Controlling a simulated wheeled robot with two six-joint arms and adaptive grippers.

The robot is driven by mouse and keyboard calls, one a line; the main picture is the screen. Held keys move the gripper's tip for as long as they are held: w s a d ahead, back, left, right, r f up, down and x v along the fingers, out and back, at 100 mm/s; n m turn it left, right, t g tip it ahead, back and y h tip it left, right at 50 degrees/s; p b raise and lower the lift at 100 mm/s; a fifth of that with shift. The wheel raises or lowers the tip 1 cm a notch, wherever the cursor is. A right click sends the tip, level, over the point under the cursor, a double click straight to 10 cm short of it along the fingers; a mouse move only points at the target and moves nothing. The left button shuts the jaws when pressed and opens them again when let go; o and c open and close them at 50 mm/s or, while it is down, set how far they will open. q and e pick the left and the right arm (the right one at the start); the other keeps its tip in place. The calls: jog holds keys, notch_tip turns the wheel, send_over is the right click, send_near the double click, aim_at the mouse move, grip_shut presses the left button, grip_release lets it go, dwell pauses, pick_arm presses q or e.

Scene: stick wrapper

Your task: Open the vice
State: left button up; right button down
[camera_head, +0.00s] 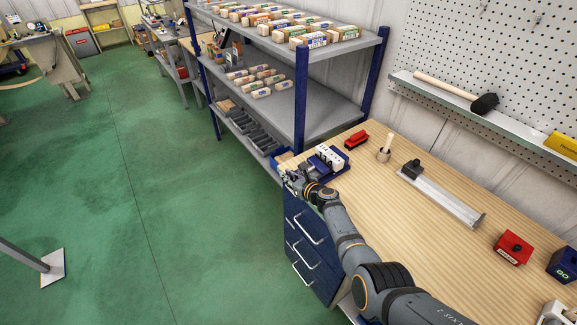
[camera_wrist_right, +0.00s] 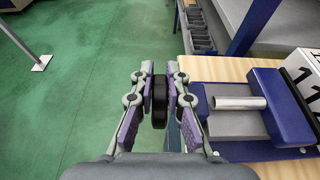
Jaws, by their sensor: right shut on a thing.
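The blue vice (camera_head: 335,170) sits at the left end of the wooden workbench. A white block with dark markings (camera_head: 330,155) stands at its jaws. The wrist view shows the vice's blue body (camera_wrist_right: 283,110), its bare metal screw (camera_wrist_right: 240,102) and part of the white block (camera_wrist_right: 306,72). My right gripper (camera_head: 289,173) is beside the vice, over the bench's left edge. In the wrist view its fingers (camera_wrist_right: 160,97) are shut on a black round handle (camera_wrist_right: 159,102). The handle's link to the screw is hidden behind the right finger. My left gripper is not in view.
Blue drawers (camera_head: 312,245) stand below the bench edge. A blue-posted shelf (camera_head: 300,95) rises behind.

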jog(key=shift+f, duration=0.1)
dwell(0.3)
jog(key=c, duration=1.3)
grip_release()
jog(key=shift+c, duration=0.2)
jog(key=shift+d, duration=0.1)
jog(key=v, duration=0.7)
jog(key=shift+s+r, duration=0.35)
